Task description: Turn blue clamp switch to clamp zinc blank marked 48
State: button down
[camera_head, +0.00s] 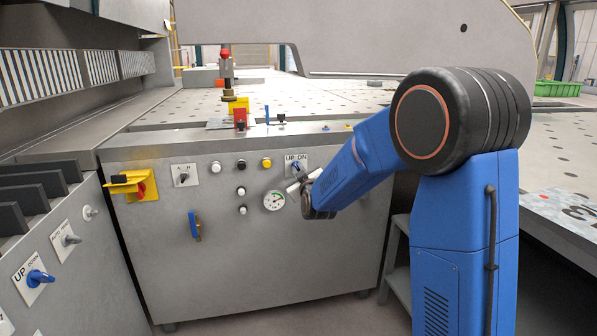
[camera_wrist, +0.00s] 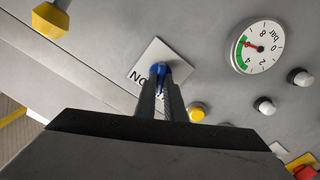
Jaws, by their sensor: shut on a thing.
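A blue switch (camera_wrist: 158,68) sits on a pale label plate on the grey front panel. My gripper (camera_wrist: 160,82) has its two dark fingers closed around the switch, and they cover part of the label. In the head view the same plate (camera_head: 291,158) shows letters like "UP ON", and my gripper (camera_head: 299,171) reaches it from the right. I cannot read the number 48 anywhere.
A pressure gauge (camera_head: 274,200) and several push buttons are close to the switch. A yellow-and-red main switch (camera_head: 134,186) is further left. Another blue switch (camera_head: 38,277) is on the left cabinet. A red-topped post (camera_head: 226,75) stands on the perforated table.

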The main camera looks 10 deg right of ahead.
jog(key=m, duration=0.5)
jog(key=shift+d+m, duration=0.1)
jog(key=shift+m, duration=0.3)
jog(key=m, duration=0.5)
jog(key=shift+d+m, duration=0.1)
jog(key=shift+m, duration=0.6)
jog(key=c, duration=1.8)
grip_release()
jog(key=shift+c, duration=0.2)
jog(key=s, duration=1.7)
jog(key=shift+s, duration=0.25)
